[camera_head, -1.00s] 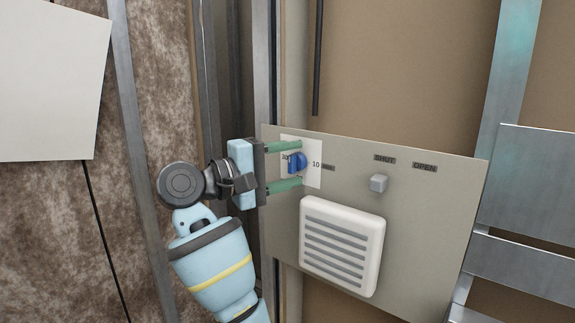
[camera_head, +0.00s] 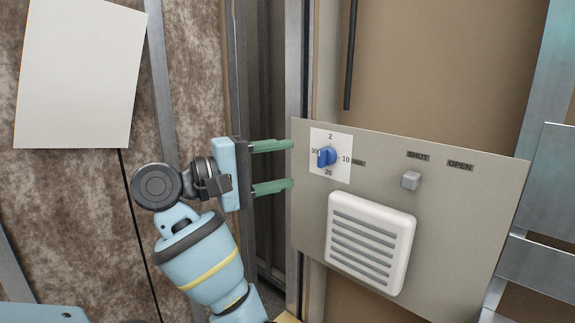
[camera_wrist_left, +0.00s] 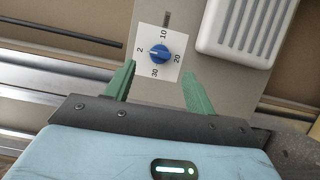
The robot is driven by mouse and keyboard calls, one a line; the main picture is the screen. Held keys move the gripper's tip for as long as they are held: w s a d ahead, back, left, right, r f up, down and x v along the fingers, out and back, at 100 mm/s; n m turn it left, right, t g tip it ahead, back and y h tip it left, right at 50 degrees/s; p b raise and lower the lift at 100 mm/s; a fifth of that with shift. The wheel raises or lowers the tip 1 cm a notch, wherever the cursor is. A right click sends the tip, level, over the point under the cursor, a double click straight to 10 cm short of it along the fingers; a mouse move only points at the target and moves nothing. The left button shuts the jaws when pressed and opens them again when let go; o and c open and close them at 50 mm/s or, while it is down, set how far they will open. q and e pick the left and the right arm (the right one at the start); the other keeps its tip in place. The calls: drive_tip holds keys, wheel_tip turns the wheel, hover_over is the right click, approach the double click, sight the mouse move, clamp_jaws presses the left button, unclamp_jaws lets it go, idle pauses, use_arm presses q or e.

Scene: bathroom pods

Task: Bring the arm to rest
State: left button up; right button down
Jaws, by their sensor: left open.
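My left gripper (camera_head: 272,167) is open and empty, its two green fingers apart and pointing right, just left of the panel's edge. A blue knob (camera_head: 327,156) sits on a white dial plate marked 2, 10, 20 and 30, a short gap beyond the fingertips. In the left wrist view the knob (camera_wrist_left: 159,53) shows ahead of the gripper (camera_wrist_left: 158,80), between the lines of the open fingers and not touched by them. My right gripper is not in view.
The grey panel (camera_head: 450,215) also carries a white slatted vent (camera_head: 370,242) and a small grey knob (camera_head: 411,180) near SHUT and OPEN labels. Metal uprights (camera_head: 296,60) stand behind the left gripper. A white sheet (camera_head: 80,75) is on the brown wall at the left.

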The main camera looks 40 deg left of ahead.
use_arm(q)
drive_tip(key=s+d+f+m+g+y, duration=0.1)
drive_tip(key=d+f+m+g+y, duration=0.2)
drive_tip(key=f, duration=1.2)
drive_tip(key=s+d+f+m+g+y, duration=0.2)
drive_tip(key=f+m+g+y, duration=0.15)
drive_tip(key=f, duration=1.15)
drive_tip(key=s+d+f+m+g+y, duration=0.1)
drive_tip(key=s+d+f+m+g, duration=0.25)
drive_tip(key=s+f, duration=0.75)
drive_tip(key=s+d+f+m+g+y, duration=0.15)
drive_tip(key=s+f+m+g, duration=0.3)
drive_tip(key=s+f, duration=0.55)
drive_tip(key=w+d+f+t+h, duration=0.2)
drive_tip(key=w+d+f+t, duration=0.1)
drive_tip(key=f+t, duration=0.4)
drive_tip(key=shift+w+f+t+h, duration=0.35)
drive_tip(key=shift+w+t, duration=0.2)
drive_tip(key=shift+w, duration=0.1)
drive_tip(key=shift+m, duration=0.25)
